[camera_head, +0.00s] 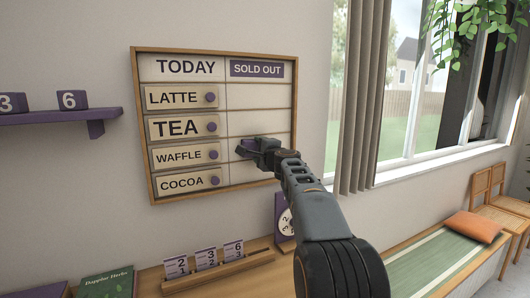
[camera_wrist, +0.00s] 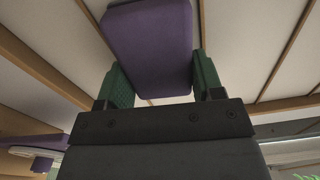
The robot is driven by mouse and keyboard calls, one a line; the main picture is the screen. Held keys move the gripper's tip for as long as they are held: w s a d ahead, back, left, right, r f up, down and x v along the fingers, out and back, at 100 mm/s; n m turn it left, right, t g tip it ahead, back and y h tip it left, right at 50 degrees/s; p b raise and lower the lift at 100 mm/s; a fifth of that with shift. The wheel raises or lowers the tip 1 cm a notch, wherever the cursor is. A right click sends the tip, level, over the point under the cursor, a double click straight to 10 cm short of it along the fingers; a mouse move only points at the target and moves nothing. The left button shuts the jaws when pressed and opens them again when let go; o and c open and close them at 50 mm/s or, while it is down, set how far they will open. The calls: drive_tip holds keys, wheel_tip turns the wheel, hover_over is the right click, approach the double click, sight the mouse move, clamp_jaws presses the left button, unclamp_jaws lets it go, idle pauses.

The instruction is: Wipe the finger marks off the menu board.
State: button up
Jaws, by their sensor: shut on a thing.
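The menu board (camera_head: 258,113) hangs on the wall in a wooden frame, with a TODAY column of tiles at left and a SOLD OUT column at right. My gripper (camera_head: 256,147) is in front of the lower part of the SOLD OUT column. It is shut on a purple block (camera_wrist: 150,50), held between green-padded fingers in the wrist view. The block's far end points at the board; whether it touches the board I cannot tell. The LATTE (camera_head: 175,97), TEA, WAFFLE and COCOA tiles sit in the left column. I cannot make out finger marks; my gripper hides part of the board.
A purple shelf (camera_head: 60,115) with number blocks is on the wall at left. Below the board, a wooden holder (camera_head: 222,265) with number cards and a green book (camera_head: 108,283) rest on the counter. A curtain (camera_head: 363,95) and window are to the right, above a bench with an orange cushion (camera_head: 471,227).

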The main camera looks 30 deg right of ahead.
drive_tip(key=shift+a, duration=0.85)
drive_tip(key=shift+s, duration=0.1)
drive_tip(key=shift+s+b, duration=1.5)
drive_tip(key=shift+s, duration=1.35)
drive_tip(key=s+b, duration=0.1)
drive_tip(key=s, duration=0.2)
